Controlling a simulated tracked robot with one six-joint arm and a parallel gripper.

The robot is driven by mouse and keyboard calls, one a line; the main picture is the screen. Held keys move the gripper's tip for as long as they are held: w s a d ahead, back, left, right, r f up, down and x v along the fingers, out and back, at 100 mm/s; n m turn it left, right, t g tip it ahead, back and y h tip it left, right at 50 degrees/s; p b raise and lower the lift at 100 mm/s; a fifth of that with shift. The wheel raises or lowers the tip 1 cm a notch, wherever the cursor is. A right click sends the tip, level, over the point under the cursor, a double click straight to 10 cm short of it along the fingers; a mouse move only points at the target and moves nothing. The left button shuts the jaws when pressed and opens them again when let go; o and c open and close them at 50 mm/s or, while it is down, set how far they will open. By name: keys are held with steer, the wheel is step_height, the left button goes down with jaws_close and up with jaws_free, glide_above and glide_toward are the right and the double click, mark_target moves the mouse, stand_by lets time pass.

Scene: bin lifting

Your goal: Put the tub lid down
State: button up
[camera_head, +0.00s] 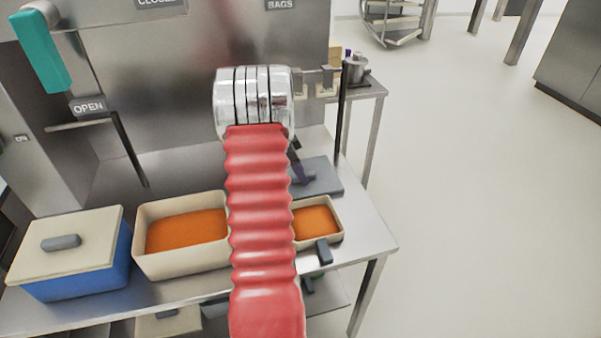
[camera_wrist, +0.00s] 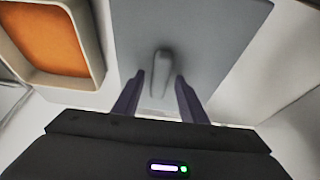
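The grey tub lid (camera_head: 325,186) appears to lie flat on the steel bench, behind the small open tub, partly hidden by my red-sleeved arm. In the wrist view the lid (camera_wrist: 215,35) fills the middle, with its upright grey handle (camera_wrist: 161,70). My gripper (camera_wrist: 160,76) is over the lid, its two dark fingers apart on either side of the handle, with a gap visible on both sides. In the head view the gripper is mostly hidden behind my arm. The small cream tub (camera_head: 340,233) holds orange contents; its rim also shows in the wrist view (camera_wrist: 92,42).
A larger open cream tub (camera_head: 180,265) with orange contents stands left of my arm. A blue tub (camera_head: 85,284) with a cream lid (camera_head: 75,250) stands at far left. A dark upright post (camera_head: 342,115) rises behind the grey lid. The bench's right end is clear.

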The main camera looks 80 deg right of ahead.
steer(key=v, duration=1.2)
steer(key=shift+a+r, duration=0.1)
stand_by(0.9)
